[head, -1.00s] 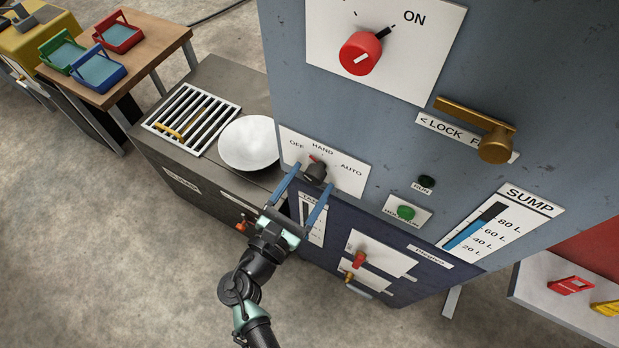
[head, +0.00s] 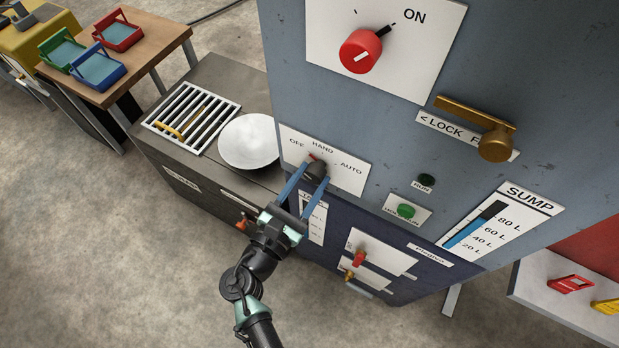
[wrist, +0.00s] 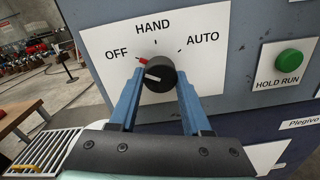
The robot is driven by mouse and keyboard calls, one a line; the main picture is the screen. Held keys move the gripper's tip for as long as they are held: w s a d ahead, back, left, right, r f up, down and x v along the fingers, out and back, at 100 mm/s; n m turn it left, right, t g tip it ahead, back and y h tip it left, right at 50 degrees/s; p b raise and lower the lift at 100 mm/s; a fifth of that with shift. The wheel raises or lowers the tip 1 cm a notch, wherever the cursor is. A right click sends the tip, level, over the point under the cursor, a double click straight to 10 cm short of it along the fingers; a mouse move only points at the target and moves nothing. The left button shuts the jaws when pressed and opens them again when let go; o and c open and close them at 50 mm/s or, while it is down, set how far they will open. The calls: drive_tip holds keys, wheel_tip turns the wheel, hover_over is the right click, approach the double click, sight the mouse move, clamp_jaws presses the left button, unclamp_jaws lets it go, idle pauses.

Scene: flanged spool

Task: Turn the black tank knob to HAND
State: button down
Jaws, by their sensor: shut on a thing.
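The black tank knob (head: 317,169) sits on a white plate (head: 350,181) marked OFF, HAND and AUTO, low on the blue-grey cabinet. In the wrist view the knob (wrist: 160,74) has a red pointer tip at its upper left, directed towards OFF. HAND is printed above the knob and AUTO to its upper right. My gripper (head: 314,174) has its blue fingers on both sides of the knob and is shut on it. The fingers hide parts of the knob's sides and the lower plate. The gripper also shows in the wrist view (wrist: 160,82).
A green HOLD RUN button (wrist: 289,62) is right of the plate. A red knob (head: 361,52) and a brass lock lever (head: 494,145) are higher on the cabinet. A white bowl (head: 249,141) and a grate (head: 190,117) lie on the bench to the left.

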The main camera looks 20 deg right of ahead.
drive_tip(key=shift+f+m, duration=0.1)
drive_tip(key=shift+m, duration=0.2)
drive_tip(key=shift+f+m+b, duration=0.1)
drive_tip(key=shift+m+b, duration=0.9)
drive_tip(key=shift+b, duration=0.05)
drive_tip(key=m+b, duration=0.3)
drive_tip(key=shift+w+a+m, duration=0.1)
drive_tip(key=shift+m, duration=0.2)
drive_tip(key=m+b, duration=0.3)
drive_tip(key=shift+m, duration=0.4)
drive_tip(key=shift+r+m+b, duration=0.2)
drive_tip(key=shift+m+b, duration=0.6)
drive_tip(key=shift+c, duration=1.8)
unclamp_jaws()
drive_tip(key=shift+r, duration=0.1)
